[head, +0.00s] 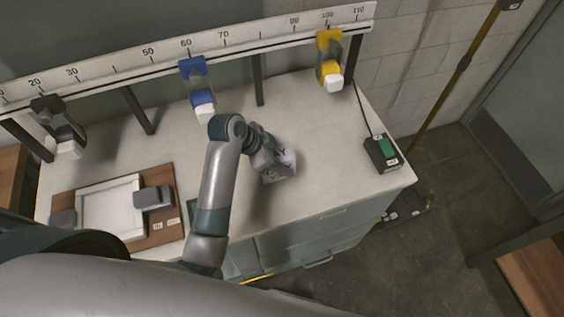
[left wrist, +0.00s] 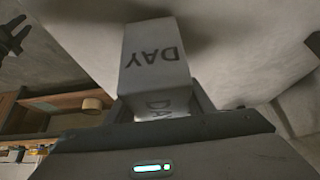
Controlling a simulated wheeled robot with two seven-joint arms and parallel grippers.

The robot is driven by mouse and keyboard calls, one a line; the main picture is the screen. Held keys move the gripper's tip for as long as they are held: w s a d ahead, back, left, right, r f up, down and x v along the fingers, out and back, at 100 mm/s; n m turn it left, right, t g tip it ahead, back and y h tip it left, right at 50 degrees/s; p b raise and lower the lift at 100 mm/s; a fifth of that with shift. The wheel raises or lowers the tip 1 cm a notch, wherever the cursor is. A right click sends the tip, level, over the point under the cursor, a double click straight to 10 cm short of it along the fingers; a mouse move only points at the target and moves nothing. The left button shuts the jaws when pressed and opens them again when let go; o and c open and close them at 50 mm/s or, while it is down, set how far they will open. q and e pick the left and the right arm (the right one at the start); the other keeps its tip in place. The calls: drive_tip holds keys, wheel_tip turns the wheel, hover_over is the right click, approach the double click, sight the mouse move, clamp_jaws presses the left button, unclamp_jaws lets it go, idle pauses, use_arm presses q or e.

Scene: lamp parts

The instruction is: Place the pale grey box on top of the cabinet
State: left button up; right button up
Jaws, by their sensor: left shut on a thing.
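The pale grey box (head: 281,166) has dark lettering on its faces. My left gripper (head: 266,160) is shut on it and holds it over the right half of the cabinet's pale top (head: 345,185) in the head view. Whether the box touches the top is unclear. In the left wrist view the box (left wrist: 156,62) shows the letters "DAY" upside down, between the jaws of my left gripper (left wrist: 160,108). The cabinet has grey-green drawers (head: 310,235) below its top. My right gripper is not in view.
A numbered rail (head: 225,40) runs along the back, with black (head: 58,125), blue (head: 198,85) and yellow (head: 329,58) clamps. A brown board with a white frame (head: 108,207) lies at left. A dark device with a green switch (head: 383,152) stands at the right edge.

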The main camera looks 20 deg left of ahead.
use_arm(q)
drive_tip(key=shift+f+p, duration=0.3)
drive_tip(key=shift+f, duration=0.7)
drive_tip(key=shift+f, duration=0.15)
drive_tip(key=o, duration=1.2)
drive_tip(key=shift+c, duration=0.2)
drive_tip(key=shift+r, duration=0.2)
drive_tip(key=shift+s+a+r+b, duration=0.15)
drive_tip(key=shift+a+r+b, duration=0.2)
drive_tip(key=shift+r, duration=0.1)
drive_tip(key=b+v, duration=0.2)
drive_tip(key=v, duration=0.8)
drive_tip(key=shift+s+a+r, duration=0.1)
drive_tip(key=shift+s+r, duration=0.05)
drive_tip(key=shift+r, duration=0.2)
